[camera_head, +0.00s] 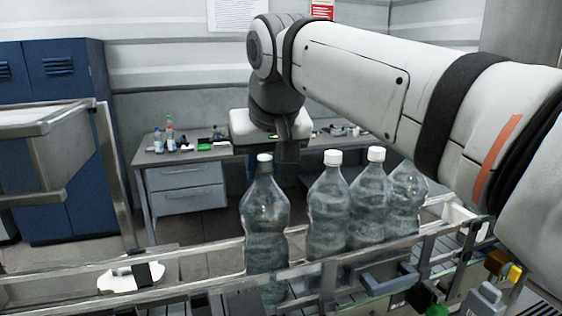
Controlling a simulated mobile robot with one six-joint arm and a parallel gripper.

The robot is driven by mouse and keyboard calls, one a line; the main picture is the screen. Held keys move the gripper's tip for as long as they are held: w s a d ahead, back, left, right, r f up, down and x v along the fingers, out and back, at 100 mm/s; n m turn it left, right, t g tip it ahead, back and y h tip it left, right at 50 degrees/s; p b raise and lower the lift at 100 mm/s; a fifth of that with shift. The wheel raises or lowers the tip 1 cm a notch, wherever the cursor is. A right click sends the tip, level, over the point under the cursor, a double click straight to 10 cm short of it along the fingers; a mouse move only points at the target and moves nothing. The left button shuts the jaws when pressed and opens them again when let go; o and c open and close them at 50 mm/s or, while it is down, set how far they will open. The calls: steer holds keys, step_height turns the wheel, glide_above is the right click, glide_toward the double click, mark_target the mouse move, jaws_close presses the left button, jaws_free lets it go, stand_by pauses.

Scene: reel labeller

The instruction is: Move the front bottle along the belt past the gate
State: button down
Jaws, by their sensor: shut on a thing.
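The front bottle (265,218) is a clear plastic bottle standing upright on the belt, leftmost in a row of several. A small gap separates the front bottle from the second. The belt runs between metal rails (205,284). I cannot clearly make out the gate.
A white piece with a dark part (131,277) lies by the rails at left. A metal-framed box (45,150) rises at left. Behind is a grey desk (185,157) with small bottles and drawers. The rail stretch just left of the front bottle holds no other bottle.

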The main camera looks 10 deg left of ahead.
steer(key=s+a+p, duration=0.3)
steer(key=s+a, duration=0.5)
steer(key=a, duration=0.5)
steer(key=shift+s+a+r, duration=0.2)
steer(key=shift+a, duration=0.15)
stand_by(0.8)
steer(key=shift+f, duration=0.45)
stand_by(0.3)
steer(key=c, duration=1)
jaws_free()
steer(key=shift+d+f, duration=0.1)
steer(key=shift+c, duration=0.2)
